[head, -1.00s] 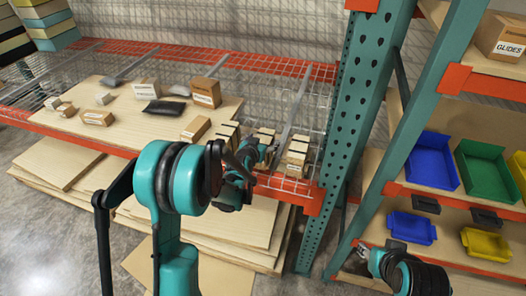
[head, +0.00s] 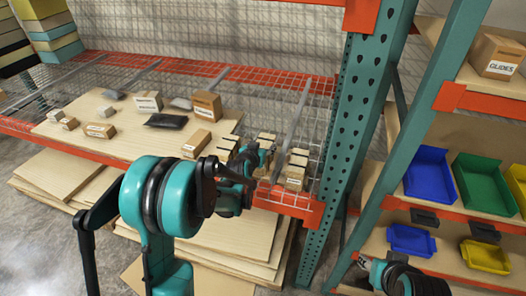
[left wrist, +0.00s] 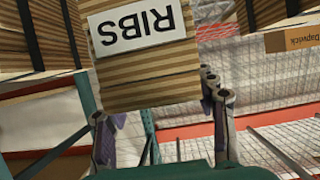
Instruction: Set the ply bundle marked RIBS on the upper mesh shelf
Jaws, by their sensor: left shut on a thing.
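The ply bundle marked RIBS (left wrist: 148,75) fills the upper middle of the left wrist view. It is a striped layered block with a white label that reads upside down. My left gripper (left wrist: 155,98) is shut on it, one finger at each side. In the head view my left gripper (head: 258,163) is at the right end of a mesh shelf (head: 313,105), among small ply bundles. It partly hides the held bundle, and I cannot tell whether that bundle touches the mesh. My right gripper (head: 368,266) is at the lower right, its jaws unclear.
Close beside stand other ply bundles, one on the left (head: 227,148) and one on the right (head: 296,170). A plywood sheet (head: 75,132) on the shelf carries cartons and a dark pouch (head: 166,121). A teal upright (head: 360,120) bounds the shelf's right end. Blue bins (head: 430,172) stand beyond.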

